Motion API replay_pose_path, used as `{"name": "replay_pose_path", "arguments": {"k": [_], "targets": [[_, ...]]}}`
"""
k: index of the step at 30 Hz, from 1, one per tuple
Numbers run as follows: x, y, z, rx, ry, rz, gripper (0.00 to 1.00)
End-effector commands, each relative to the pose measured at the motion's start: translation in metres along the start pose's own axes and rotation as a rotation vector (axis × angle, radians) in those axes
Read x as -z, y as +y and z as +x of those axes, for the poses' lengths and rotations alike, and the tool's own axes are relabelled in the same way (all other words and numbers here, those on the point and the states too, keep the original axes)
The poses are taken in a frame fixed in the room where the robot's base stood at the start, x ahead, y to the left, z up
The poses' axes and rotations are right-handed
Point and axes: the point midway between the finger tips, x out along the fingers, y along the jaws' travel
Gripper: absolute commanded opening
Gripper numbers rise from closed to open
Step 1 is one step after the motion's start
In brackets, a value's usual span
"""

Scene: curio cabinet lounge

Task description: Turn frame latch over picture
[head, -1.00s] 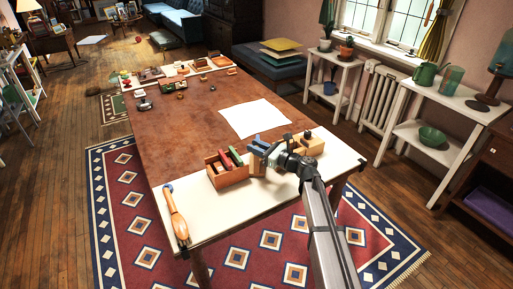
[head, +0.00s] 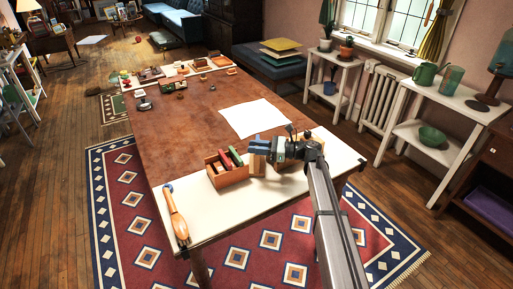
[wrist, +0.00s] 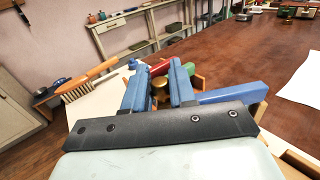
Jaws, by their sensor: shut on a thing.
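My gripper (head: 256,147) is above the white strip at the near end of the table, beside an open wooden box (head: 230,174). In the wrist view its two blue fingers (wrist: 160,82) stand on either side of a small brass-coloured knob-like piece (wrist: 159,92), and they are shut on it. I cannot tell for certain whether this piece is the frame latch. A tan wooden block (head: 257,163) stands below the fingers in the head view. A blue bar (wrist: 233,93) lies just right of the fingers in the wrist view. I cannot make out a frame with a picture.
The wooden box holds red and green pieces. A wooden-handled brush (head: 177,214) lies at the table's near left corner. A white sheet (head: 255,118) lies on the brown tabletop (head: 190,135). The left middle of the table is clear.

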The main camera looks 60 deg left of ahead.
Motion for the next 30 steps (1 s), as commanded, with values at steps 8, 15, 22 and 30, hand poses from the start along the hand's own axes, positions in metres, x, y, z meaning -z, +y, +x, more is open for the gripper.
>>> {"name": "replay_pose_path", "arguments": {"k": [8,15,22,30], "targets": [[0.000,-0.001,0.000,0.002,-0.001,0.000,0.26],[0.000,0.000,0.000,0.002,-0.001,0.000,0.44],[0.000,0.000,-0.002,0.002,0.000,0.000,0.44],[0.000,0.000,-0.033,0.004,0.000,0.000,0.44]]}}
